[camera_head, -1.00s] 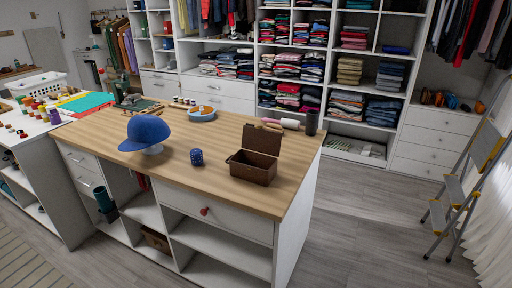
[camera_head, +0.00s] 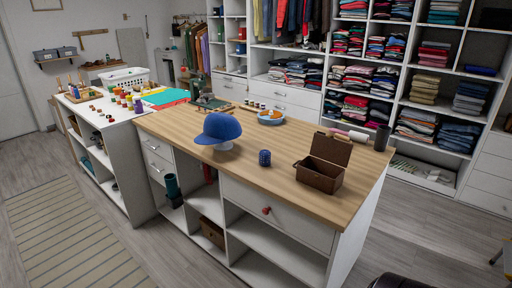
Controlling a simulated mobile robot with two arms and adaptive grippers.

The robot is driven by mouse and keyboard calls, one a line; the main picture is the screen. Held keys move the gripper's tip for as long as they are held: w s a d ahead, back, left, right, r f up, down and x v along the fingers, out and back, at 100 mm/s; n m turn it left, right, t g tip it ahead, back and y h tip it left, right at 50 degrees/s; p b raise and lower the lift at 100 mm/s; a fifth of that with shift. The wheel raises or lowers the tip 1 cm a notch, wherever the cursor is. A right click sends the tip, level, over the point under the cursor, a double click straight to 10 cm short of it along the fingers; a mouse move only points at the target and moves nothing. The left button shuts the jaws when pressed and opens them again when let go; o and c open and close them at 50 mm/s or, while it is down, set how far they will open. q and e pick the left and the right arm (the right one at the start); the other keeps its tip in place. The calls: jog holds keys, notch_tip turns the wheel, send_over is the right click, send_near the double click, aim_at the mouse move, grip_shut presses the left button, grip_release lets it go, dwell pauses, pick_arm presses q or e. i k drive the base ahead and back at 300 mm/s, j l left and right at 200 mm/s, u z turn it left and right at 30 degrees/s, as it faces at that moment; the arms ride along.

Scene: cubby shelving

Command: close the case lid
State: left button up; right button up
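The case (camera_head: 319,176) is a small brown box near the right end of the wooden-topped island. Its lid (camera_head: 331,149) stands open, raised at the back edge and tilted up. The inside of the case looks dark, and I cannot make out anything in it. Neither of my grippers shows in the head view. A dark rounded shape at the bottom right edge may be part of my own body.
The island top (camera_head: 285,141) also bears a blue cap (camera_head: 218,127) on a white stand, a small blue cylinder (camera_head: 264,158), a dark cylinder (camera_head: 382,138) and an orange-and-blue dish (camera_head: 271,117). Grey floor (camera_head: 60,165) lies open in front and left.

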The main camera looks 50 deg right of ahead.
aim_at(338, 152)
jog(key=l+u, duration=0.35)
jog(key=k+l+u, duration=0.15)
jog(key=l+u, duration=0.25)
jog(key=k+l+u, duration=0.15)
jog(key=l+u, duration=0.2)
jog(key=l, duration=0.2)
jog(key=k+l, duration=0.25)
jog(key=l, duration=0.25)
jog(key=k+l, duration=0.2)
jog(key=l, duration=0.3)
jog(key=k+l, duration=0.25)
jog(key=l, duration=0.3)
jog(key=k+l, duration=0.25)
jog(key=l, duration=0.25)
jog(key=k+l, duration=0.2)
jog(key=l, duration=0.3)
jog(key=k+l, duration=0.25)
jog(key=l, duration=0.25)
jog(key=k+l, duration=0.25)
jog(key=l, duration=0.25)
jog(key=k+l, duration=0.2)
jog(key=l, duration=0.3)
